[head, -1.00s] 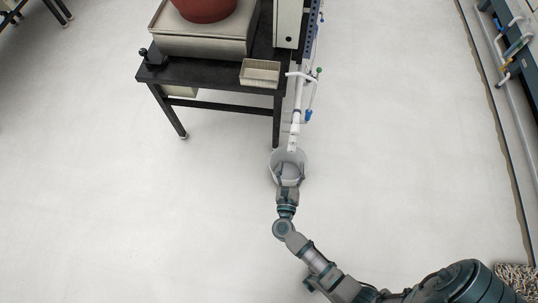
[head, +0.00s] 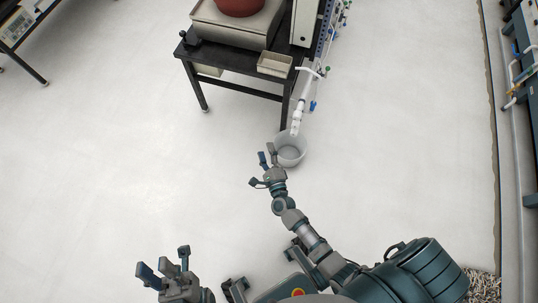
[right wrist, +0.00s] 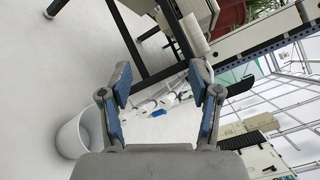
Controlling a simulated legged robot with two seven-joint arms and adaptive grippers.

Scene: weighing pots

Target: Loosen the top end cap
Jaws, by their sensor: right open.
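White pipework (head: 302,95) runs along the right side of the black table, and its lower end (head: 296,127) hangs above the bucket; I cannot tell for certain which piece is the top end cap. The white fittings also show in the right wrist view (right wrist: 165,103), beyond and between the fingers. My right gripper (head: 263,165) is open and empty, left of the bucket and apart from the pipe; its spread fingers show in the right wrist view (right wrist: 160,88). My left gripper (head: 166,263) is open and empty over bare floor at the lower left.
A whitish bucket (head: 291,149) stands on the floor under the pipe end. The black table (head: 232,60) holds a scale with a red pot (head: 240,5) and a small tray (head: 274,64). Open floor lies left and right. A bench with pipework (head: 525,75) stands at the right.

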